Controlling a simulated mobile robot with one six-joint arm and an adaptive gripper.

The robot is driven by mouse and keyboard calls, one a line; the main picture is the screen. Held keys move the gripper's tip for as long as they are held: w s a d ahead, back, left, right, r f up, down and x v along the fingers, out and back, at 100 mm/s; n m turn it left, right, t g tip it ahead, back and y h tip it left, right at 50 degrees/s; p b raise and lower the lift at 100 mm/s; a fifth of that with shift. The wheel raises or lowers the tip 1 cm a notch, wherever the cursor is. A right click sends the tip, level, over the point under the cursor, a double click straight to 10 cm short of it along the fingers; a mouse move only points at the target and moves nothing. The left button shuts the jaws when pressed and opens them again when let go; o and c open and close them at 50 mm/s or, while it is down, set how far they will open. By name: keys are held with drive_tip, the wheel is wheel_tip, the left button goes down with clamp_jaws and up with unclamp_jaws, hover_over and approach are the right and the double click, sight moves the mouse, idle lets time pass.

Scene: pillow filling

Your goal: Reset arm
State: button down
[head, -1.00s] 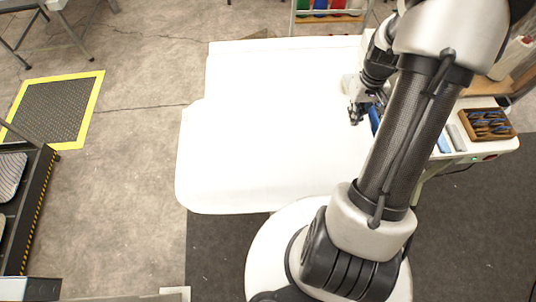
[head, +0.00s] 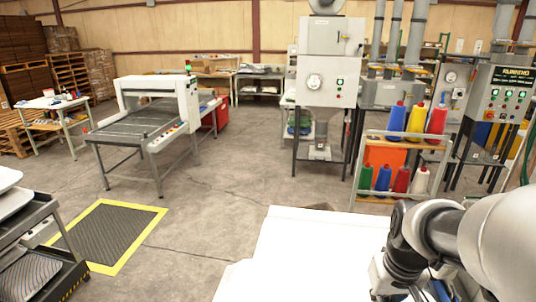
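My arm fills the lower right of the head view. Its end points down toward the right side of the white table (head: 310,245). My gripper lies at or below the bottom edge of the picture, and its fingers do not show clearly. The visible part of the white table is bare.
A thread rack (head: 400,160) with several coloured cones stands behind the table. A filling machine (head: 327,70) and a control panel (head: 495,95) are at the back. A conveyor machine (head: 150,115) stands at left. A yellow-edged mat (head: 110,235) and a dark cart (head: 40,250) are at lower left. Open floor lies between.

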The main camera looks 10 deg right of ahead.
drive_tip(key=s+a+f+n+t+b, duration=0.1)
drive_tip(key=s+a+f+t+b, duration=0.1)
drive_tip(key=s+a+b, duration=0.6)
drive_tip(key=s+a+f, duration=0.1)
drive_tip(key=s+a, duration=0.2)
drive_tip(key=a, duration=0.1)
drive_tip(key=shift+s+a+n+t+y+b, duration=0.3)
drive_tip(key=shift+s+a+n+y+b, duration=0.05)
drive_tip(key=shift+a+n+y+b, duration=0.05)
drive_tip(key=shift+w+r, duration=0.1)
drive_tip(key=shift+r, duration=0.05)
